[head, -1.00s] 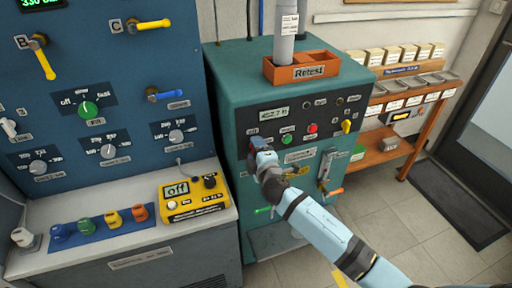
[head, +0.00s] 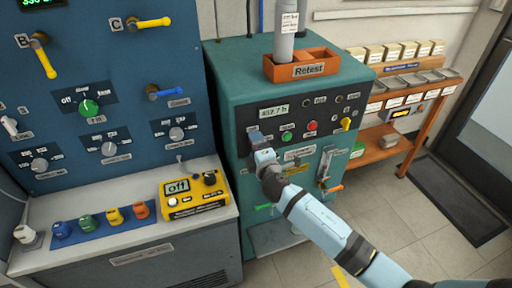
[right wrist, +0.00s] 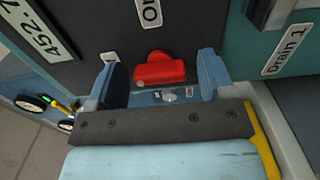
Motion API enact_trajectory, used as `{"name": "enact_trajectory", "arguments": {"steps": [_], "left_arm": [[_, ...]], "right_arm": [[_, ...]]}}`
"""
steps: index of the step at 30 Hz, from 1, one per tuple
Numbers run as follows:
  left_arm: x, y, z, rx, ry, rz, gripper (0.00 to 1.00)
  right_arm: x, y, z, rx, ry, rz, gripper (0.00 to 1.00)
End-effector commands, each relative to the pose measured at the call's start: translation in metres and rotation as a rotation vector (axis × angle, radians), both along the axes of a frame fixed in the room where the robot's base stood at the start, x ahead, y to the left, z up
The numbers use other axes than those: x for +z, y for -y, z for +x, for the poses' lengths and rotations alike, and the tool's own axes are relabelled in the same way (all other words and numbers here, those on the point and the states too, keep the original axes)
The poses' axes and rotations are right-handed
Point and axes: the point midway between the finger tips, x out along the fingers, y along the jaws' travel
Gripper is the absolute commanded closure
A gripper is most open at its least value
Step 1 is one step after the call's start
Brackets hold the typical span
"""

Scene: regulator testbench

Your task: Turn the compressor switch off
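A red switch knob (right wrist: 160,70) shows on the dark panel in the right wrist view, beside a partly cut-off label (right wrist: 150,12). It appears to be the compressor switch, but no compressor label is legible. My right gripper (right wrist: 165,78) is open, with one blue finger on each side of the knob and visible gaps between. In the head view my right gripper (head: 260,146) is at the left part of the teal cabinet's panel (head: 333,128) and hides the knob. My left gripper is in neither view.
An orange Retest tray (head: 309,70) with a grey cylinder (head: 285,38) stands on the cabinet. A yellow device reading "off" (head: 195,196) sits left.

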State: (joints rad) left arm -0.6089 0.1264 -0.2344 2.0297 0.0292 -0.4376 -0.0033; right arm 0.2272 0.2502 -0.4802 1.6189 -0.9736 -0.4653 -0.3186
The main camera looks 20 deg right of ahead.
Motion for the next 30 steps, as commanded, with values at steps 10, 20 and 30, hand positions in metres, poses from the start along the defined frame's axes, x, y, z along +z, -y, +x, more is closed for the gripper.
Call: {"name": "enact_trajectory", "arguments": {"steps": [10, 20, 30], "left_arm": [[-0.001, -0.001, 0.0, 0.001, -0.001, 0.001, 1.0], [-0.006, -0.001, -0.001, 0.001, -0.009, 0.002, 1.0], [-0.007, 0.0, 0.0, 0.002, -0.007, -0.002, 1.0]], "right_arm": [[-0.001, 0.0, -0.003, 0.0, -0.001, 0.002, 0.21], [-0.002, 0.002, -0.064, 0.001, -0.003, 0.002, 0.21], [-0.001, 0.004, -0.127, 0.0, -0.001, 0.001, 0.21]]}}
